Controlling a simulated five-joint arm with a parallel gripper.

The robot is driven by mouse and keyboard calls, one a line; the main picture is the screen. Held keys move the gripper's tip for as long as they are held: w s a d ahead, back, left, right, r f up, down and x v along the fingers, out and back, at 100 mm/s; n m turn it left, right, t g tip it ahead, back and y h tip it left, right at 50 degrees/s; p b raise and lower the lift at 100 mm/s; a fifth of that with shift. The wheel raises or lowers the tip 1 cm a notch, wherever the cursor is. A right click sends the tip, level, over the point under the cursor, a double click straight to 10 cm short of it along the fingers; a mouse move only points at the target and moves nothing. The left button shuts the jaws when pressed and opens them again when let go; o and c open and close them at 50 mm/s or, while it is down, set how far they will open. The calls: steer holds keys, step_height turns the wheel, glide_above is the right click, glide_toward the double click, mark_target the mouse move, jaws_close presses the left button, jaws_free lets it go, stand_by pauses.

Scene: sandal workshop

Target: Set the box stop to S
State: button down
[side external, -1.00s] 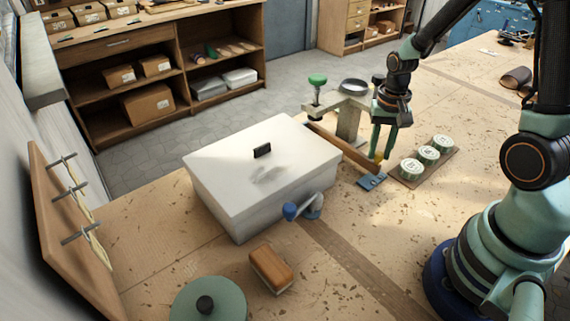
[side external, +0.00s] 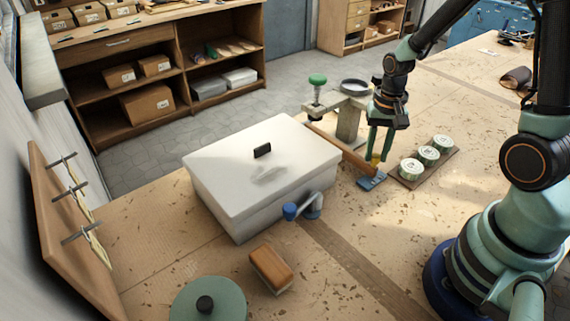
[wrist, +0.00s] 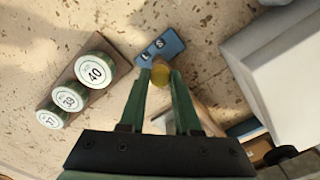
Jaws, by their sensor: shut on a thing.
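The box stop shows as a yellow knob (side external: 376,158) at the near end of a brown wooden bar (side external: 345,152). A small blue plate (side external: 370,184) lies by that end. In the wrist view the fingertips (wrist: 158,70) close around the knob (wrist: 161,77), beside the plate. The fingers hide part of the knob and bar.
A white lidded box (side external: 235,175) stands left of the bar, with a blue-ended lever (side external: 292,211) at its front. Several numbered round tins (side external: 428,156) stand on a board just right of my gripper. A green-topped clamp (side external: 317,80) stands behind.

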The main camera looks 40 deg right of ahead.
steer(key=shift+a, duration=1.15)
steer(key=c, duration=0.6)
jaws_free()
steer(key=shift+r, duration=0.1)
step_height(320, 180, up, 12)
steer(key=s+a+r+n+t, duration=0.3)
steer(key=a+r+n+t, duration=0.2)
steer(key=a+r+n, duration=0.2)
steer(key=shift+n+t, duration=0.3)
steer(key=shift+n, duration=0.7)
